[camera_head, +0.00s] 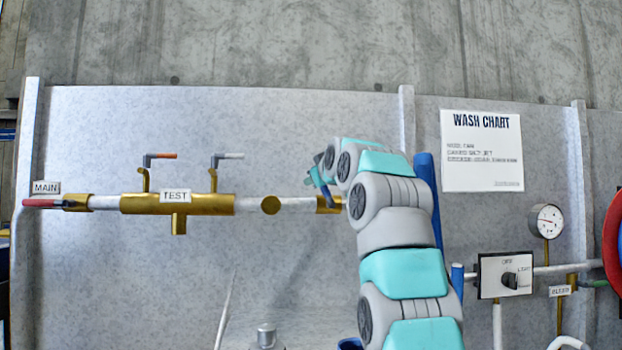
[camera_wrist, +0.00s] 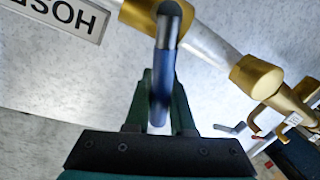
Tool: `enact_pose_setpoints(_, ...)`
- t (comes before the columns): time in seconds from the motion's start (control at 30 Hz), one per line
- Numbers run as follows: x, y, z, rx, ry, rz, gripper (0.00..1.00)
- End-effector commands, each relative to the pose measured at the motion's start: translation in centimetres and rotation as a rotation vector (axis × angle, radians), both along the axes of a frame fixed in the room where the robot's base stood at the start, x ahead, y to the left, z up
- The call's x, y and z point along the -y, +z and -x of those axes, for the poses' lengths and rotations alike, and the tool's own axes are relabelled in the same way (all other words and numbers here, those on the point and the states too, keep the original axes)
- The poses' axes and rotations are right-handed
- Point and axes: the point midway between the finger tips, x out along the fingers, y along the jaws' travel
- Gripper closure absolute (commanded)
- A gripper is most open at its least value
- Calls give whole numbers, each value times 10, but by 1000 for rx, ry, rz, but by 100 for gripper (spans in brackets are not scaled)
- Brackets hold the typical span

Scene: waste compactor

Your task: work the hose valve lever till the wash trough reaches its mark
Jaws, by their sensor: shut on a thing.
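The hose valve lever (camera_wrist: 163,60) is a blue handle with a grey neck and dark rounded end, beside an upside-down HOSE label (camera_wrist: 62,18) in the wrist view. My gripper (camera_wrist: 160,98) is shut on its blue part, a dark green finger on each side. In the head view my gripper (camera_head: 319,184) is at the right end of the brass and white pipe, and the arm hides most of the valve there. I cannot make out the wash trough or its mark in either view.
Left along the pipe are a red-handled MAIN valve (camera_head: 42,203) and a brass TEST manifold (camera_head: 177,204) with two small levers above. Right of my arm are a wash chart (camera_head: 482,150), a round gauge (camera_head: 546,221), a switch box (camera_head: 505,275) and a BLEED label (camera_head: 559,291).

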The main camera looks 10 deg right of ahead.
Motion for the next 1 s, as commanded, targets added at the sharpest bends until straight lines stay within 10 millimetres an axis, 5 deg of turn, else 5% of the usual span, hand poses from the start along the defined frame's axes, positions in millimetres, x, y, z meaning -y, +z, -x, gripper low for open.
enact_pose_setpoints(0.13, -1, -3, 0, -6, 2, -1, 100)
enact_pose_setpoints(0.17, -1, -3, 0, -6, 1, -1, 77)
enact_pose_setpoints(0.43, 0, -2, 0, -4, 0, -2, 48)
enact_pose_setpoints(0.77, 0, -2, 3, -3, 0, -3, 48)
enact_pose_setpoints(1.0, 5, -4, 27, -4, 0, -2, 48)
